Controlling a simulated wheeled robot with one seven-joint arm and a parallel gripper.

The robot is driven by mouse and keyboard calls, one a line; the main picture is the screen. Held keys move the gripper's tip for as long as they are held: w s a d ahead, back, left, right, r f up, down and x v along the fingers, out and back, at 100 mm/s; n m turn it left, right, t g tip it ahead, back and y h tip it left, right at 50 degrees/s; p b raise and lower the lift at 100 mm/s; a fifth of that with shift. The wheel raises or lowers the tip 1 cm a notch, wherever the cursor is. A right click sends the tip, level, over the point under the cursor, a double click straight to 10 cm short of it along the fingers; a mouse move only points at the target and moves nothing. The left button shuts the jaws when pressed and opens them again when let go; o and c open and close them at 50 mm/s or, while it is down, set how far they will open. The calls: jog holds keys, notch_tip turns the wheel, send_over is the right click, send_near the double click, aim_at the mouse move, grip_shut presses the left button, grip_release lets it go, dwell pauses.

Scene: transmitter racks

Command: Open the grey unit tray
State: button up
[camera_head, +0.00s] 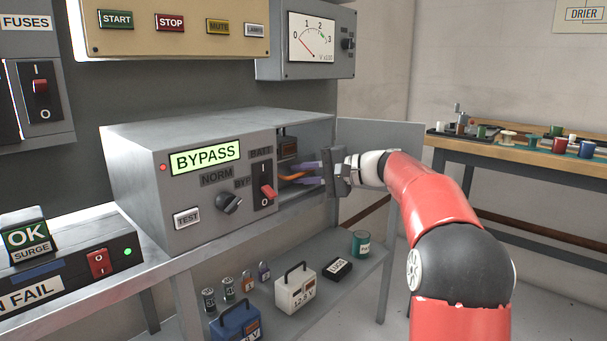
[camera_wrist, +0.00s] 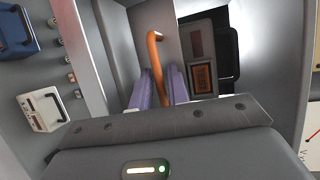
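The grey unit (camera_head: 205,175) with a lit BYPASS display stands on a shelf. Its right bay is open, and a grey door panel (camera_head: 385,133) stands swung out to the right. Inside is an orange handle (camera_head: 290,177), which the wrist view shows as a curved bar (camera_wrist: 155,55) on a pale grey front. My gripper (camera_head: 305,174) reaches into the bay from the right. Its two purple fingers (camera_wrist: 160,88) lie close on both sides of the handle and appear shut on it. The exact contact and most of the tray are hidden.
A red rocker switch (camera_head: 267,192) and a black knob (camera_head: 229,202) sit left of the bay. Batteries, padlocks and a white battery box (camera_head: 296,291) stand on the lower shelf. A cluttered bench (camera_head: 520,155) is at the right.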

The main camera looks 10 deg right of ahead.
jog(key=shift+c, duration=0.5)
grip_shut()
jog(key=shift+s, duration=0.1)
